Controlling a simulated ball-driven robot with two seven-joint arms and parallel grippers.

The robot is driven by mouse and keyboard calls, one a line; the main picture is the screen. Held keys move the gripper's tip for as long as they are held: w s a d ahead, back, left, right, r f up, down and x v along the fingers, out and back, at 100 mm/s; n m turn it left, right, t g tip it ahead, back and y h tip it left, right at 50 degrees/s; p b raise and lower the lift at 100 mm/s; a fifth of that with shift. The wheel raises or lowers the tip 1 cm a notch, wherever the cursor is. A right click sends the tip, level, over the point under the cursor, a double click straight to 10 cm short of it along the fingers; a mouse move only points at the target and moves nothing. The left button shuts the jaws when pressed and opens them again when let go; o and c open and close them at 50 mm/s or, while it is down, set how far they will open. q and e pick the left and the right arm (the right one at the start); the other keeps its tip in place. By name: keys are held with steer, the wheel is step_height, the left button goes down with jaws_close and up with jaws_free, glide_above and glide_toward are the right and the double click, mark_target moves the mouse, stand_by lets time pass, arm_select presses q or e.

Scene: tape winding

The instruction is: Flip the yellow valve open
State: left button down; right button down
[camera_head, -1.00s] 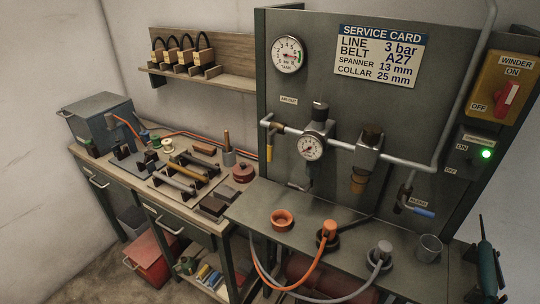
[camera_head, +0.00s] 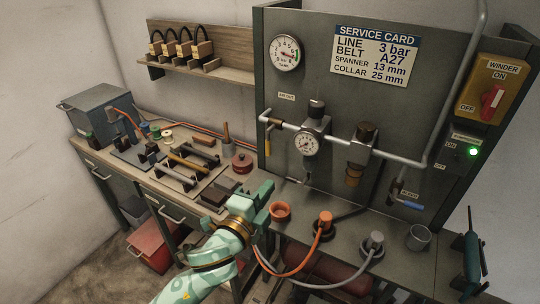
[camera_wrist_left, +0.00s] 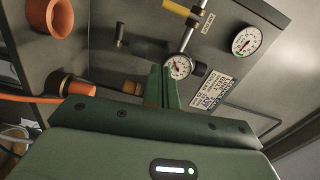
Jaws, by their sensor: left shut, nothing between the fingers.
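The yellow valve handle (camera_head: 267,142) hangs down from the left end of the grey pipe on the panel, below the small label. It also shows at the top of the left wrist view (camera_wrist_left: 180,9). My left gripper (camera_head: 266,191) is above the bench front, lower than the valve and apart from it. In the left wrist view its fingers (camera_wrist_left: 161,88) are together with nothing between them. They point toward the panel and partly overlap the regulator gauge (camera_wrist_left: 180,66). My right gripper is not in view.
An orange cup (camera_head: 280,212), an orange hose coupling (camera_head: 325,220), a grey coupling (camera_head: 374,242) and a grey cup (camera_head: 419,238) stand on the panel's ledge. The regulator gauge (camera_head: 306,144) sticks out right of the valve. Tools cover the left bench.

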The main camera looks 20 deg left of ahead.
arm_select(q)
steer(key=shift+a+r+m+y, duration=0.2)
steer(key=shift+m+y, duration=0.1)
steer(key=shift+m, duration=0.3)
steer(key=shift+w, duration=0.1)
steer(key=w+a, duration=0.1)
steer(key=w, duration=1)
steer(key=shift+w+a, duration=0.2)
steer(key=shift+a, duration=0.2)
